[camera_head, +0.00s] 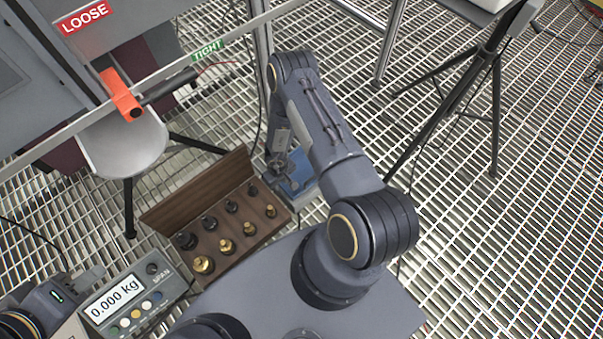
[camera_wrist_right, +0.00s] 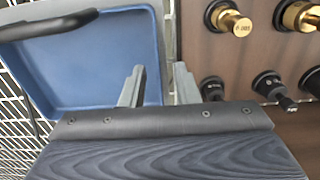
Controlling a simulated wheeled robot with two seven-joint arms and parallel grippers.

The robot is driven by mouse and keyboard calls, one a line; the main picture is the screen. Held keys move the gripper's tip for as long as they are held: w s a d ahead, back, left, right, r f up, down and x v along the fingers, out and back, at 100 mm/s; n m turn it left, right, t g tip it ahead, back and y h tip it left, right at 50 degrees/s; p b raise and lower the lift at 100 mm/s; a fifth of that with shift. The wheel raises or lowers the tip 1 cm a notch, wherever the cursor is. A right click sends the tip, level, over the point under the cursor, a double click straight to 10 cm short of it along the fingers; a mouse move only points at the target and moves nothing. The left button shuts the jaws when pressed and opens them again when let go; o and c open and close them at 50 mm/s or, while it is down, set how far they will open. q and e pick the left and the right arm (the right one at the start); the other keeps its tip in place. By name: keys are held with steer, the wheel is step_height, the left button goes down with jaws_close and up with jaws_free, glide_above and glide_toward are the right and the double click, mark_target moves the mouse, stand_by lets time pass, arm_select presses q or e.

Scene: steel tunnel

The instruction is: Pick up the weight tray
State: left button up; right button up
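A shallow blue tray (camera_head: 298,186) lies beside the right end of an open wooden weight box (camera_head: 228,248), partly hidden by my right arm. In the right wrist view the blue tray (camera_wrist_right: 85,60) fills the upper left, with a black handle across its corner. The wooden box (camera_wrist_right: 235,62) holds brass and black knob weights. My right gripper (camera_head: 281,166) is over the blue tray; its fingers (camera_wrist_right: 159,82) are apart, with the tray's right side between them. I cannot tell their height over the rim. My left gripper (camera_head: 88,278) is at the lower left, near the scale display.
A scale display (camera_head: 122,300) reading 0.000 kg stands left of the wooden box. A round grey seat (camera_head: 125,145), an orange lever (camera_head: 121,95) and a long rail lie behind. A black tripod (camera_head: 480,75) stands at the right. The grated floor is open at the right.

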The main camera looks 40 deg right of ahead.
step_height(320, 180, down, 3)
steer(key=shift+w+d+f+b, duration=0.1)
steer(key=shift+f+b, duration=0.05)
steer(key=shift+b, duration=0.25)
steer(key=shift+c, duration=0.2)
jaws_close()
